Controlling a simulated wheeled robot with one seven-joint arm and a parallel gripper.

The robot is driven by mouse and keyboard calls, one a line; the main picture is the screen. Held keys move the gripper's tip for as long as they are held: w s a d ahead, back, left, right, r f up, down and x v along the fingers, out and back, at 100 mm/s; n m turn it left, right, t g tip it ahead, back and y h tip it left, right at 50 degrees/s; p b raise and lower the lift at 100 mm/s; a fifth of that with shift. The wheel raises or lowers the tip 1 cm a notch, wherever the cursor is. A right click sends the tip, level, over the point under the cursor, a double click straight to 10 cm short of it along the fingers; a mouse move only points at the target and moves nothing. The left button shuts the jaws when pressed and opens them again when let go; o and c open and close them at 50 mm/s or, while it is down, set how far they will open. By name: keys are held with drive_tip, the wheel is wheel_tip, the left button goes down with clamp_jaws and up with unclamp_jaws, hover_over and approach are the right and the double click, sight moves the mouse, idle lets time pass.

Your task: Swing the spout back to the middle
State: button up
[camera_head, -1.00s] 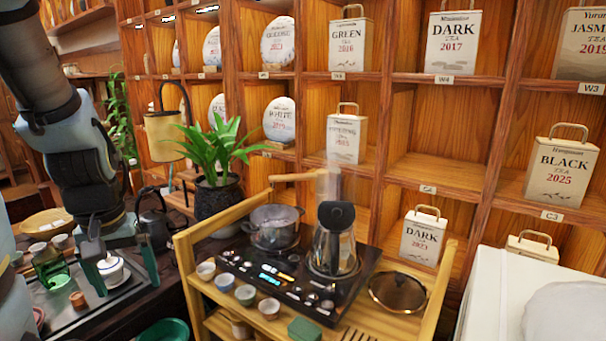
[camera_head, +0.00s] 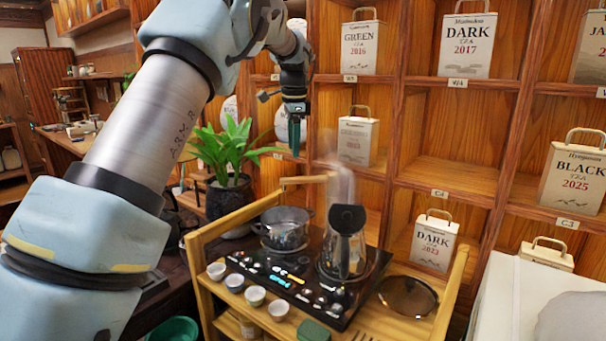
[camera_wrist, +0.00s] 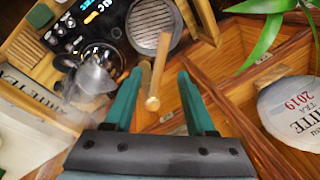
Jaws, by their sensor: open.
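The wooden spout (camera_head: 305,180) runs level behind the pot (camera_head: 284,230) and the glass kettle (camera_head: 345,245), with its left end above and behind the pot. It also shows in the wrist view (camera_wrist: 160,70), where its rounded end lies between my fingers in the picture. My gripper (camera_head: 294,135) points down above the spout, with green fingers apart and empty; it fills the lower wrist view (camera_wrist: 160,105). I cannot tell the height between fingers and spout. The base of the spout is hidden behind the kettle and steam.
The black hob (camera_head: 300,280) stands on a wooden cart with several small cups (camera_head: 255,296) in front. A potted plant (camera_head: 228,165) stands left of my gripper. Tea shelves (camera_head: 455,130) with tins rise close behind.

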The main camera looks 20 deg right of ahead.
sight(303, 178)
drive_tip(key=shift+m, duration=0.6)
drive_tip(key=d+f+p, duration=0.1)
drive_tip(key=f, duration=0.2)
drive_tip(key=w+d+f+p, duration=0.1)
drive_tip(key=f, duration=0.2)
drive_tip(key=d+f+p, duration=0.1)
drive_tip(key=f, duration=0.2)
drive_tip(key=shift+w+d+f, duration=0.15)
drive_tip(key=shift+d+f, duration=0.1)
drive_tip(key=shift+f, duration=0.15)
clamp_jaws()
idle(0.6)
